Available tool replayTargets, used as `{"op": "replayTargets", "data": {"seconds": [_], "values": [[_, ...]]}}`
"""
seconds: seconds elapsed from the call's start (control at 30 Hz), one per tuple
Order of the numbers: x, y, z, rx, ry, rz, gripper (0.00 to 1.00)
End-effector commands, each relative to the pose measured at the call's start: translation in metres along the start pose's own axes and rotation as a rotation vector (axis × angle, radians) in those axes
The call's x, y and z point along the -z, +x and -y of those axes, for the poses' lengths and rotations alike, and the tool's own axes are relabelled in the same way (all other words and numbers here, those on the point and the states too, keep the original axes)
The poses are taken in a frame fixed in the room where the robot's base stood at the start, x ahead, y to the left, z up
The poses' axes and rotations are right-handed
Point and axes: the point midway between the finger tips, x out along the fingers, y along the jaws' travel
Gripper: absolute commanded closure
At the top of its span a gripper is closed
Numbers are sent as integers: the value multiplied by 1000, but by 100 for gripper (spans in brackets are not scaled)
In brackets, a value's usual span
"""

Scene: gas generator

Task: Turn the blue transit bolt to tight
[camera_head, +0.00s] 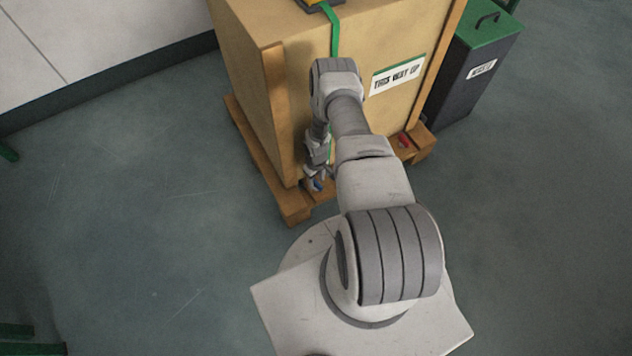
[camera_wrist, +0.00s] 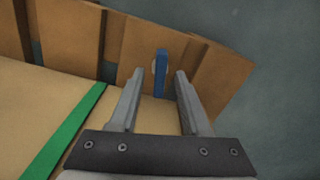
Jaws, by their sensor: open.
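The blue transit bolt (camera_wrist: 161,72) shows in the wrist view as a narrow upright blue bar with a pale round edge behind it, on the wooden pallet base of the crate. My gripper (camera_wrist: 158,82) is open, with one finger on each side of the bolt's line. The fingertips end around the near part of the bar, and I cannot tell whether they touch it. In the head view the blue bolt (camera_head: 317,185) is a small patch low on the crate's near left corner, partly hidden by my gripper (camera_head: 316,181).
The tall crate (camera_head: 270,100) with a green strap (camera_head: 334,35) stands on a wooden pallet (camera_head: 292,208). A red piece (camera_head: 404,140) sits at the pallet's right. A dark bin with a green lid (camera_head: 475,60) stands behind right.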

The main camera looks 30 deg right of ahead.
Motion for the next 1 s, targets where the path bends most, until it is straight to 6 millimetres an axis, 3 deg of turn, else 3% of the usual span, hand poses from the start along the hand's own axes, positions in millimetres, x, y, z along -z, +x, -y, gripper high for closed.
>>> {"op": "replayTargets", "data": {"seconds": [0.3, 0.57, 1.0], "values": [[0, 2, 0, 0, 0, 0, 52], [0, 2, 0, 0, 0, 0, 99], [0, 3, 0, 0, 16, 0, 100]]}}
